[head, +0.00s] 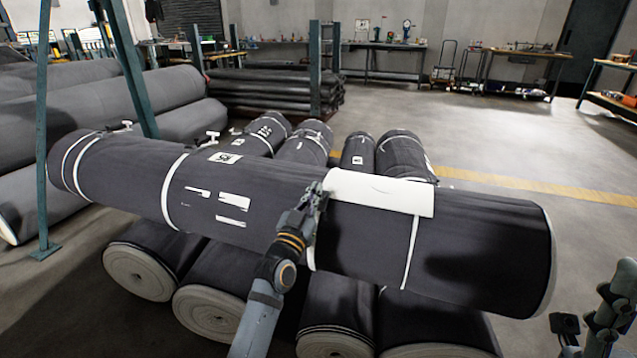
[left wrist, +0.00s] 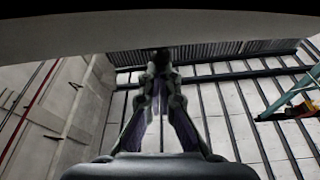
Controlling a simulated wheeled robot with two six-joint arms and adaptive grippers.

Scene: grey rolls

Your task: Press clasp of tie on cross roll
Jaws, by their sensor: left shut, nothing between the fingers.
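The cross roll (head: 480,240) is a long dark grey roll lying across several other rolls. White ties circle it, one left of its middle (head: 172,190) and one right of its middle (head: 412,250). Small white clasps show on its upper back side, one at the far left (head: 125,127) and one farther right (head: 212,137). My left gripper (head: 321,188) is shut and empty at the roll's upper front, beside the left end of a white sheet (head: 385,192). Its closed fingers (left wrist: 160,62) show in the left wrist view. It hides part of another tie (head: 311,259). My right gripper (head: 618,280) is at the lower right, apart from the roll.
Lower rolls (head: 210,315) support the cross roll. Floor at the right is open, with a yellow line (head: 540,187). Workbenches (head: 520,53) line the back.

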